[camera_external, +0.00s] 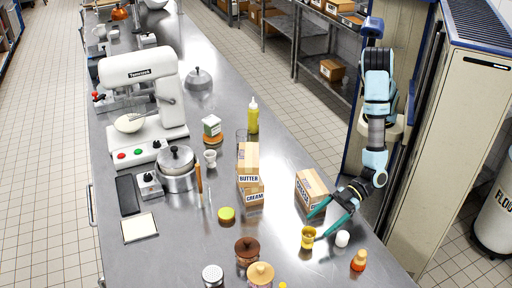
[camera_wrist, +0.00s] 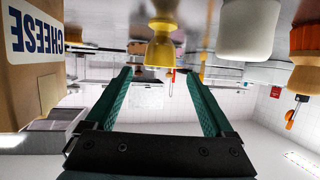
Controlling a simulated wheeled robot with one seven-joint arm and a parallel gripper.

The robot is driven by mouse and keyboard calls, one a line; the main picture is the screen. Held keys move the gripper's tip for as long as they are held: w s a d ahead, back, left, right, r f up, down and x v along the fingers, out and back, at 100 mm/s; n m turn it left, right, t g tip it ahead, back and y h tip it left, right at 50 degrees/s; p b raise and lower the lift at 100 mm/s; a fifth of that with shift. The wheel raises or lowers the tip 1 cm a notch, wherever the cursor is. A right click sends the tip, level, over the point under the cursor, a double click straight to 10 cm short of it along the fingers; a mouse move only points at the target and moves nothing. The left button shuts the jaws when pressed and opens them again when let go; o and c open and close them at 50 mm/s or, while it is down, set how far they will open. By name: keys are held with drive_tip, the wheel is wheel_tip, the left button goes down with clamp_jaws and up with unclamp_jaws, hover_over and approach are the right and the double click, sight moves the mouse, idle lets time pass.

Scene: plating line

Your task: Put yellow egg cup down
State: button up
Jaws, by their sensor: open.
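The yellow egg cup (camera_external: 308,237) stands upright on the steel counter near its front right part. In the upside-down wrist view the yellow egg cup (camera_wrist: 160,50) shows just past the fingertips, in line with the gap between them. My gripper (camera_external: 316,226) is open, its teal fingers pointing left towards the cup, low over the counter. In the wrist view the gripper (camera_wrist: 157,73) has its fingers wide apart with nothing held between them. Whether a finger touches the cup cannot be told.
A white cup (camera_external: 342,239) and an orange-topped bottle (camera_external: 358,261) stand close to the right of the yellow cup. A cardboard box (camera_external: 311,188) is behind it. Some bare counter (camera_external: 285,222) lies left of the cup.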

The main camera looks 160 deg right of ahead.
drive_tip(key=b+v, duration=0.1)
drive_tip(key=v, duration=0.4)
drive_tip(key=shift+s+a, duration=0.2)
drive_tip(key=shift+s, duration=0.15)
drive_tip(key=shift+s+a+r, duration=0.25)
drive_tip(key=shift+s+a, duration=0.1)
drive_tip(key=shift+a, duration=0.1)
drive_tip(key=a+n+y, duration=0.1)
drive_tip(key=s+a+n+y, duration=0.1)
drive_tip(key=y, duration=0.1)
drive_tip(key=shift+s+a+f+y, duration=0.1)
drive_tip(key=shift+s+a+y, duration=0.05)
drive_tip(key=shift+s+y, duration=0.15)
drive_tip(key=s+a+g+y, duration=0.1)
drive_tip(key=s, duration=0.1)
drive_tip(key=s+f+n+y, duration=0.1)
drive_tip(key=s, duration=0.1)
drive_tip(key=s+a+n+g+y, duration=0.1)
drive_tip(key=s, duration=0.1)
drive_tip(key=shift+s+a+f+g, duration=0.2)
drive_tip(key=shift+s+a+g, duration=0.05)
drive_tip(key=shift+a+g, duration=0.05)
drive_tip(key=s+d+f+n+g+y, duration=0.1)
drive_tip(key=s+g, duration=0.6)
drive_tip(key=s, duration=1.3)
drive_tip(key=shift+d+f+n, duration=0.4)
drive_tip(key=shift+d, duration=0.15)
